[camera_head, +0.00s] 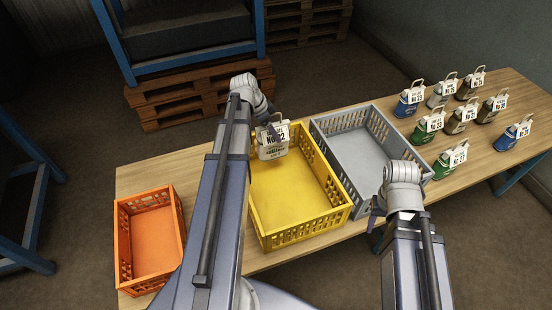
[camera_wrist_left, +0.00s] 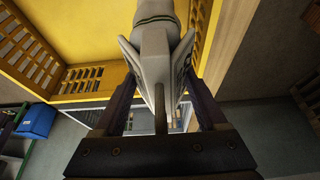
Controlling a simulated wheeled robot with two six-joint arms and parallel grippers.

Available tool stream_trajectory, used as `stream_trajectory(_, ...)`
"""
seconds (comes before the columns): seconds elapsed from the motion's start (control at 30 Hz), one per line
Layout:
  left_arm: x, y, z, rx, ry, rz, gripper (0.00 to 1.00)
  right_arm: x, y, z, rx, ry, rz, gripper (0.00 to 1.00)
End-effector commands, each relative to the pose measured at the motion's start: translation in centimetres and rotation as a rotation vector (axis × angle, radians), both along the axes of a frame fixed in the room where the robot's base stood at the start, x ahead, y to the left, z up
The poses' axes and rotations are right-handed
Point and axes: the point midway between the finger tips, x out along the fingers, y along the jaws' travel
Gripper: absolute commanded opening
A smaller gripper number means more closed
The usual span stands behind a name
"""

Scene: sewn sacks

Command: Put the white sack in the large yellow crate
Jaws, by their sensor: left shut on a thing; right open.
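The white sack (camera_head: 272,150) carries a label reading No. 22 and hangs upright from my left gripper (camera_head: 270,122), which is shut on its top. The sack is over the far end of the large yellow crate (camera_head: 292,234); I cannot tell how far above the crate floor it is. In the left wrist view the sack (camera_wrist_left: 158,45) is between the fingers of my left gripper (camera_wrist_left: 160,105), with the yellow crate (camera_wrist_left: 35,62) beyond. The visible crate floor is bare.
An empty grey crate (camera_head: 325,150) stands right of the yellow one. An empty orange crate (camera_head: 150,198) stands to the left. Several labelled sacks in blue, green, brown and grey stand on the wooden table (camera_head: 480,150) at the right. A pallet (camera_head: 190,98) lies behind the table.

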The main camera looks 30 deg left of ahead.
Motion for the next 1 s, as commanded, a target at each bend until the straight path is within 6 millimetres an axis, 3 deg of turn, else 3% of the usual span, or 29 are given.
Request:
stream_trajectory(0.03, 0.0, 0.0, -1.5, -0.001, -0.001, 0.0, 0.0, 0.0, 0.0, -1.5, 0.0, 0.0, 0.0, 0.5)
stream_trajectory(0.2, 0.0, 0.0, -4.0, -0.001, -0.001, 0.001, 0.0, 0.0, 0.0, -4.0, 0.0, 0.0, -0.001, 0.5)
stream_trajectory(0.5, 0.0, 0.0, -4.4, -0.001, -0.001, 0.001, 0.0, 0.0, 0.0, -4.4, 0.0, 0.0, -0.001, 0.5)
stream_trajectory(0.83, 0.0, 0.0, -7.9, 0.0, -0.001, 0.001, 0.0, 0.0, 0.0, -7.9, 0.0, 0.0, -0.001, 0.5)
stream_trajectory(1.0, 0.0, 0.0, -8.0, -0.001, -0.001, 0.001, 0.0, 0.0, 0.0, -8.0, 0.0, 0.0, -0.001, 0.5)
